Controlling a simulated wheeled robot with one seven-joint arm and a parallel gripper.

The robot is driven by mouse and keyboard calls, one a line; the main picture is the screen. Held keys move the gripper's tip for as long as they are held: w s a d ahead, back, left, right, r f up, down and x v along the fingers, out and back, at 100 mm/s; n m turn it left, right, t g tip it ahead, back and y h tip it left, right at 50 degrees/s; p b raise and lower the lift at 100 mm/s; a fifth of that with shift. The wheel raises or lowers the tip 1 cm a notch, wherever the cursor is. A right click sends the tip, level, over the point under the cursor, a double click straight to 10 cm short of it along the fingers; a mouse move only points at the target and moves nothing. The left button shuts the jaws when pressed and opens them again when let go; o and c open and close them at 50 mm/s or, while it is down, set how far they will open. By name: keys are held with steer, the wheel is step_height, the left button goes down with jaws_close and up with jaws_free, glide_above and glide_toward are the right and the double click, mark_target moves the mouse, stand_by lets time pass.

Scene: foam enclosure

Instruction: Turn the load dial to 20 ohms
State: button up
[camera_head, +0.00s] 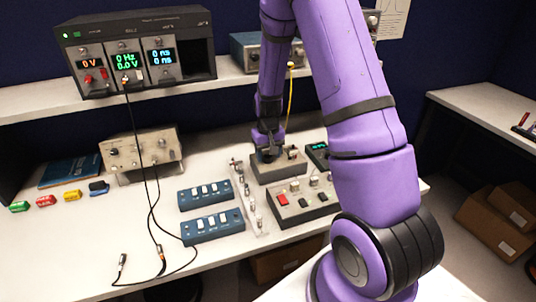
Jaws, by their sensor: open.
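My arm reaches down from the upper right, and my gripper (268,154) points down at a grey box (284,172) on the bench. The gripper is open, with its fingertips at the top left of this box. Whether they touch anything there is too small to tell. A dial under the gripper is hidden by it, so I cannot read any ohm setting. A small light knob shows on the right of the same box. In front stands a grey control box (302,215) with a red button, dark buttons and light knobs on top.
Two blue switch boxes (205,194) and a strip of metal posts (246,200) lie left of the grey boxes. A black cable (150,205) hangs from the instrument rack (135,52) onto the bench. A beige instrument (140,152) stands at back left.

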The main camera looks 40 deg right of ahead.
step_height(320, 180, up, 10)
steer(key=shift+r, duration=0.25)
stand_by(0.4)
step_height(320, 180, up, 17)
steer(key=n+t, duration=0.2)
steer(key=t, duration=0.1)
glide_above(268, 156)
steer(key=s+a, duration=0.8)
steer(key=s, duration=0.2)
steer(key=s+a+r+t, duration=0.1)
steer(key=s+a+r, duration=0.1)
steer(key=s, duration=0.6)
steer(key=s+a+r+n+t, duration=0.1)
steer(key=s+a+r, duration=0.2)
steer(key=s+r, duration=0.2)
steer(key=s, duration=0.3)
steer(key=shift+s, duration=0.15)
